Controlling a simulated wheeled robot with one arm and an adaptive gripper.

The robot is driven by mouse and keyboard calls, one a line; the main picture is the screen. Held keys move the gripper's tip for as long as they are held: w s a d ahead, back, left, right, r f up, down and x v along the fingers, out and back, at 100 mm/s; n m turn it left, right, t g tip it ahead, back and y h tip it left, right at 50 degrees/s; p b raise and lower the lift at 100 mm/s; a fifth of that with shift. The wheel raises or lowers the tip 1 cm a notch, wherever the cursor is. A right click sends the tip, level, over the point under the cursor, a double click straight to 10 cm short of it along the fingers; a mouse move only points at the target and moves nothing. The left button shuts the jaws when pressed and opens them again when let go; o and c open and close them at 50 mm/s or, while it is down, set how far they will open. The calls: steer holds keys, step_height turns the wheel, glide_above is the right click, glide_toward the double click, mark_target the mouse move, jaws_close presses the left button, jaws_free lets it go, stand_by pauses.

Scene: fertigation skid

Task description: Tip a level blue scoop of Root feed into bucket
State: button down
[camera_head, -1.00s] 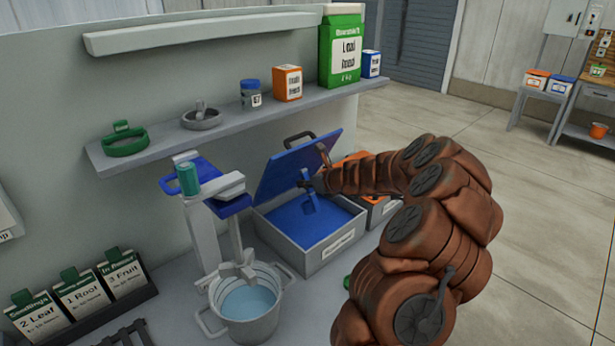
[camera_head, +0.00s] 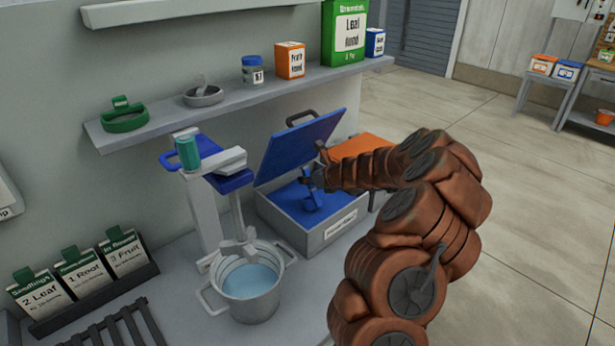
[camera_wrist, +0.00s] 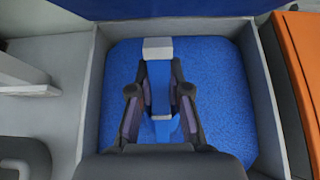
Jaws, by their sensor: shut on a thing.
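My gripper (camera_head: 318,180) is shut on the blue scoop (camera_head: 312,203), inside the open bin and low over the blue granular feed (camera_head: 290,196). In the wrist view, my fingers (camera_wrist: 160,95) close on the scoop's blue handle (camera_wrist: 173,75); the feed (camera_wrist: 222,100) fills the bin floor around it. I cannot tell how full the scoop is. The grey bin (camera_head: 305,241) has its blue lid (camera_head: 300,146) raised; its front label is too small to read. The bucket (camera_head: 250,304), left of the bin, is steel-grey and holds pale blue liquid.
A stand with a blue bracket and teal cylinder (camera_head: 188,152) rises behind the bucket, its stirrer hanging over the rim. An orange-lidded bin (camera_head: 362,147) is right of the feed bin. A shelf (camera_head: 225,108) with containers runs above. Label cards (camera_head: 82,275) stand at left.

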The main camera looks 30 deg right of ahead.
mark_target(315, 191)
steer(key=shift+f+b, duration=0.8)
steer(key=shift+f, duration=0.9)
steer(key=shift+s+f+b, duration=0.1)
steer(key=shift+b, duration=0.55)
steer(key=s+t+b, duration=0.1)
steer(key=t+b, duration=0.1)
steer(key=b, duration=0.3)
steer(key=s+t+b, duration=0.1)
steer(key=s+b, duration=0.1)
steer(key=b, duration=0.3)
steer(key=shift+d+r+t+y+b, duration=0.2)
steer(key=shift+t+y+b, duration=0.1)
steer(key=shift+t+b, duration=0.1)
